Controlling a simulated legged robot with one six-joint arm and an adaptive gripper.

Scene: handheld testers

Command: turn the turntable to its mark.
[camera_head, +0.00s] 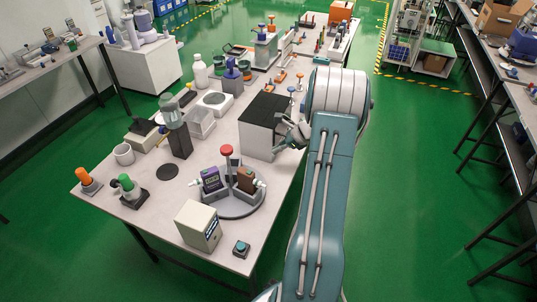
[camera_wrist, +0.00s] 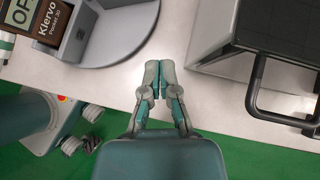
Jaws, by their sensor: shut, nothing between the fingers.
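The turntable (camera_head: 238,211) is a grey round base near the table's front right edge. In the wrist view the turntable's rim (camera_wrist: 128,42) shows at upper left, with the brown "Klervo Pocket" device (camera_wrist: 38,22) partly cut off. My gripper (camera_wrist: 160,66) is shut and empty over the table's edge, right of the turntable and apart from it. In the head view my gripper (camera_head: 291,134) is beside a black-topped box. I cannot make out the mark.
The black-topped white box (camera_head: 263,127) stands close to my gripper; its black handle (camera_wrist: 258,108) shows in the wrist view. A cream box (camera_head: 198,226) stands in front of the turntable, with a small teal-topped box (camera_head: 241,248) nearby. A dark disc (camera_head: 167,172) lies to the left.

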